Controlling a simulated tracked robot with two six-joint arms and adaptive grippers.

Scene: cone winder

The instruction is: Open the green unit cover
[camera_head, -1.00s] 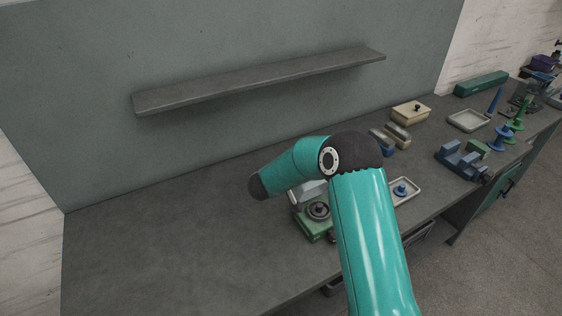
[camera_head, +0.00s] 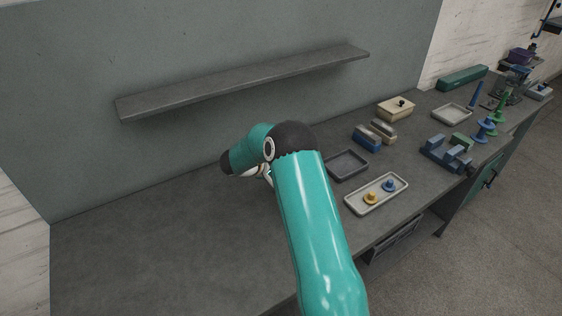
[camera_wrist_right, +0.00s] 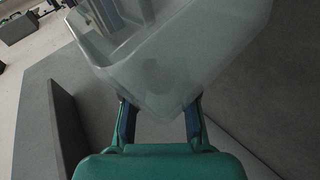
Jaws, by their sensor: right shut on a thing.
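In the right wrist view a translucent, pale cover (camera_wrist_right: 175,55) fills the upper middle, with a dark round shape dimly seen through it. My right gripper (camera_wrist_right: 160,115) is shut on the cover's near edge, one dark finger on each side. In the head view my right arm hides most of the gripper (camera_head: 263,171), and the green unit's base cannot be seen behind the arm. I cannot tell whether the cover is still joined to the base. My left gripper is in neither current view.
A long grey shelf (camera_head: 245,83) juts from the back panel above the bench. Right of my arm are a dark tray (camera_head: 347,166), a pale tray (camera_head: 352,203) with yellow and blue knobbed pieces, and a blue fixture (camera_head: 447,155). The bench's left part (camera_head: 150,230) is clear.

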